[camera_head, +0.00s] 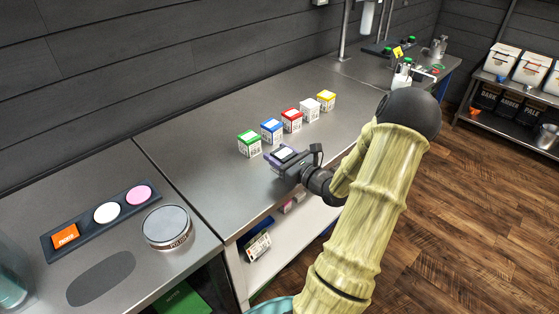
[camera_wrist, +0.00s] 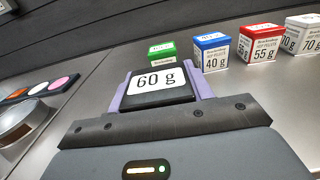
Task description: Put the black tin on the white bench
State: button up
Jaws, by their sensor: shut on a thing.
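The black tin (camera_wrist: 140,99) has a white top label reading "60 g". My gripper (camera_wrist: 160,90) is shut on it, with a purple finger on each side. In the head view my gripper (camera_head: 283,157) holds the tin near the front edge of a steel-topped bench (camera_head: 222,196) with pale legs and a white lower shelf. I cannot tell whether the tin touches the top. No bench with a white top shows clearly.
A row of green (camera_head: 249,146), blue (camera_head: 271,131), red (camera_head: 291,121), white (camera_head: 309,110) and yellow (camera_head: 326,101) tins stands behind my gripper.

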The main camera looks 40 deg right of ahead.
jog(key=shift+f, duration=1.15)
jog(key=shift+f, duration=0.2)
jog(key=o, duration=1)
jog(key=shift+o, duration=0.2)
jog(key=shift+r, duration=0.1)
jog(key=shift+r, duration=0.2)
jog(key=s+d+b, duration=0.1)
jog(key=s, duration=1.1)
jog(key=shift+f, duration=0.1)
